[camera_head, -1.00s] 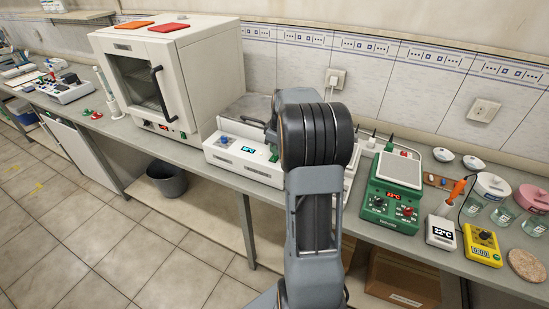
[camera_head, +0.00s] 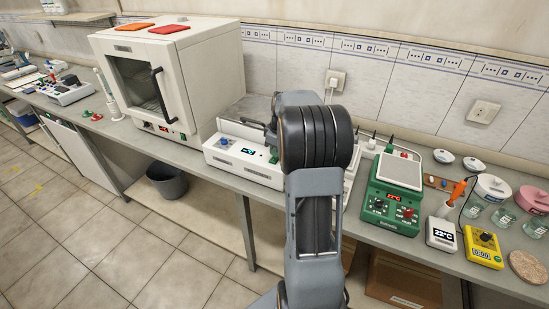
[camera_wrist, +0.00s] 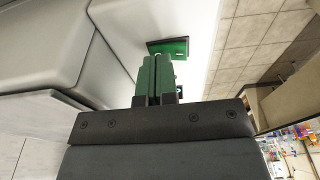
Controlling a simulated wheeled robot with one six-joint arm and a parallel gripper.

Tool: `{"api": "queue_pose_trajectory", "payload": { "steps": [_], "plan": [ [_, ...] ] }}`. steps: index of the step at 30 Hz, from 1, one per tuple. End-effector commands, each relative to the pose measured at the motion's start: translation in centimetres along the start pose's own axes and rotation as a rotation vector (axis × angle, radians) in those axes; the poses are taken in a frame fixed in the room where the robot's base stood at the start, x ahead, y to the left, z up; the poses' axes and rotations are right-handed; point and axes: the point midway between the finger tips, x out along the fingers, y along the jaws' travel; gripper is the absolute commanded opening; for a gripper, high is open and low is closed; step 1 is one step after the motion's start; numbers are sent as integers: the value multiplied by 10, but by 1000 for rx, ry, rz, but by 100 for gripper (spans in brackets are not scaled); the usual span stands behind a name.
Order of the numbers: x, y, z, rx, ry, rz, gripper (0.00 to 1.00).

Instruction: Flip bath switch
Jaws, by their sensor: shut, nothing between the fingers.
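The bath (camera_head: 243,162) is a white box on the bench, left of my arm in the head view. It has a blue knob (camera_head: 224,141) and a small lit display (camera_head: 248,151) on its sloped front. My gripper (camera_wrist: 155,62) has green fingers, shut and empty, in the wrist view. The tips are close to a white face bearing a dark green plate (camera_wrist: 169,47) with a small pale mark. I cannot tell whether they touch it. In the head view my arm hides most of the gripper and the bath's right end, and I cannot make out the switch.
A large white oven (camera_head: 172,80) stands left of the bath. A green hotplate device (camera_head: 393,195) stands right of my arm, with a white thermometer box (camera_head: 441,234), a yellow meter (camera_head: 483,246) and glass jars beyond. The tiled wall (camera_head: 400,75) closes the back.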

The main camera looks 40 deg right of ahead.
Motion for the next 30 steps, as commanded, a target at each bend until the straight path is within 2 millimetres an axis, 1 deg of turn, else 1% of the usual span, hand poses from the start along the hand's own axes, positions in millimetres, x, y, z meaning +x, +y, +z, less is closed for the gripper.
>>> {"api": "queue_pose_trajectory", "payload": {
  "steps": [1, 19, 23, 30],
  "plan": [
    [-7, 0, -1, 0, 0, 1, 0],
    [-57, 0, -9, 0, 1, 2, 0],
    [-63, 0, -10, 0, 1, 1, 0],
    [-63, 0, -10, 0, 1, 1, 0]
  ]
}}
